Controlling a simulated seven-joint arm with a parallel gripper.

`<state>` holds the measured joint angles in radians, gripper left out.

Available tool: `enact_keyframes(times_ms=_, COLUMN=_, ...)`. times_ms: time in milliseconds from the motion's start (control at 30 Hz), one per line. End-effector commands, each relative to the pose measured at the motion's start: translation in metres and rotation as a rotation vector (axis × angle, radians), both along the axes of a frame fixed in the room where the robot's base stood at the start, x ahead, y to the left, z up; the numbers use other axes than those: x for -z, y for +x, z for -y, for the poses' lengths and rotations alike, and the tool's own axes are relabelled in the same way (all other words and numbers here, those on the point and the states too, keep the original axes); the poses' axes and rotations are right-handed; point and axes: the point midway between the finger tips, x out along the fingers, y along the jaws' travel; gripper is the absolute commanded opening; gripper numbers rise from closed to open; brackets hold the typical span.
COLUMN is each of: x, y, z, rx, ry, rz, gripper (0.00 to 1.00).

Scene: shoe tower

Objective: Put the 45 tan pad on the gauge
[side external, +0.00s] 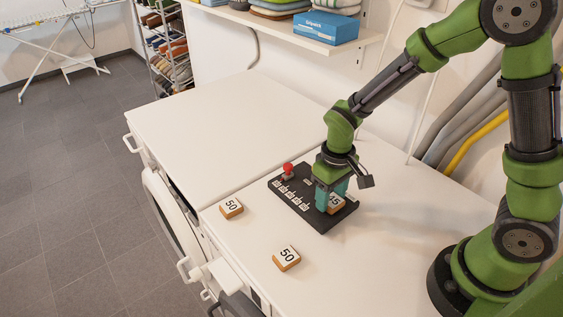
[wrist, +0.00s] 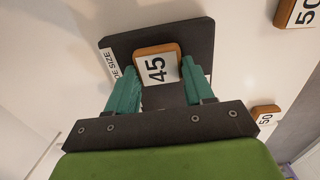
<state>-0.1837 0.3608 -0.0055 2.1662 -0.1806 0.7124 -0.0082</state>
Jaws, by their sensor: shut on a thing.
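The 45 tan pad (wrist: 157,66) has a white top marked 45 and a tan rim. It also shows in the side view (side external: 336,203), partly hidden by my fingers. My gripper (side external: 328,198) points down with its teal fingers on either side of the pad, shut on it. The gauge (side external: 310,217) is a dark flat board with a row of small white labels and a red-topped piece at its far left end. The pad is over the gauge's right part. I cannot tell whether it rests on the board or is just above it.
One pad marked 50 (side external: 231,208) lies left of the gauge on the white top (side external: 210,140). Another pad marked 50 (side external: 286,258) lies nearer the front. A blue box (side external: 325,28) sits on the shelf behind.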

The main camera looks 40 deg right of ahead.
Motion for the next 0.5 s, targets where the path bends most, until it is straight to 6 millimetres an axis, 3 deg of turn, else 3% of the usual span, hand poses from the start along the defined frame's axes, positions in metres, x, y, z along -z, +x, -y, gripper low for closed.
enact_keyframes(times_ms=33, x=0.0021, y=-0.0005, z=0.0, rx=0.001, ry=0.0, rz=-0.002, gripper=0.23)
enact_keyframes(times_ms=67, x=0.0016, y=-0.0004, z=0.0, rx=0.001, ry=0.0, rz=-0.002, gripper=0.57)
enact_keyframes(times_ms=200, x=0.0014, y=-0.0004, z=0.0, rx=0.001, ry=0.0, rz=-0.001, gripper=0.78)
enact_keyframes(times_ms=500, x=-0.0003, y=-0.0001, z=0.0, rx=0.0, ry=0.0, rz=0.0, gripper=0.78)
